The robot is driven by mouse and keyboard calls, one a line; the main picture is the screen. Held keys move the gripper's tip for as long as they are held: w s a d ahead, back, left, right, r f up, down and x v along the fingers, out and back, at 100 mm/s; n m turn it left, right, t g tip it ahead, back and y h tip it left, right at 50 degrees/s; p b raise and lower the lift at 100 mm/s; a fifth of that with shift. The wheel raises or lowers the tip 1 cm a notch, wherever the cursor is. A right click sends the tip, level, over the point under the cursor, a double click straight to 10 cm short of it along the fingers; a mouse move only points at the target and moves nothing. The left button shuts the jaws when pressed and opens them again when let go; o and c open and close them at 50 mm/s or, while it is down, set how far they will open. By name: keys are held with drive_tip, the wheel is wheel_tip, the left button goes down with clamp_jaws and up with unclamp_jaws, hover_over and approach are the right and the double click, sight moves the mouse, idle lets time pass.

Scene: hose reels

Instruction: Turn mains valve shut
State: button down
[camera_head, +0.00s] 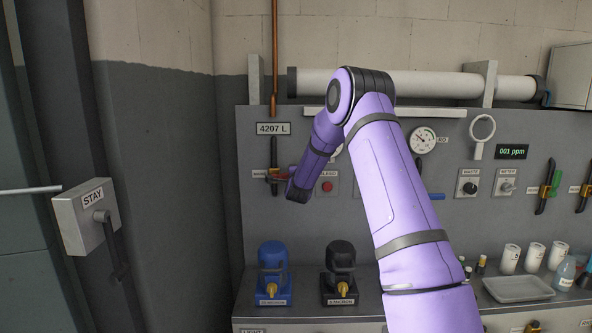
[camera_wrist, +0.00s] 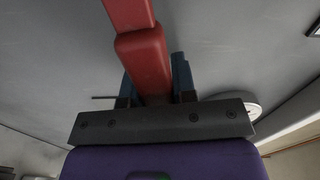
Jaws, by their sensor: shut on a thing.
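The red valve lever (camera_head: 272,178) is on the grey wall panel at the left, under the copper pipe and the 4207 L sign. Its small label is too small to read, so I cannot confirm that it is the mains valve. My gripper (camera_head: 284,187) is at the lever's right side in the head view, with its fingers barely visible. In the wrist view, the red lever (camera_wrist: 145,62) runs between the two bluish fingers of my gripper (camera_wrist: 155,85), which is shut on it. The lever's exact turn is unclear.
A red button (camera_head: 326,187) is just right of my gripper. Blue (camera_head: 272,268) and black (camera_head: 340,268) devices stand on the bench below. A round gauge (camera_head: 423,140) and a green lever (camera_head: 555,183) are farther right. A STAY box (camera_head: 88,217) is at left.

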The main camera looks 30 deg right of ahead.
drive_tip(key=shift+f+m, duration=0.75)
drive_tip(key=shift+m, duration=0.05)
drive_tip(key=shift+f, duration=0.1)
drive_tip(key=c, duration=0.9)
unclamp_jaws()
drive_tip(key=shift+s, duration=0.1)
drive_tip(key=v, duration=1)
drive_tip(key=shift+s+a, duration=0.2)
drive_tip(key=shift+s, duration=0.05)
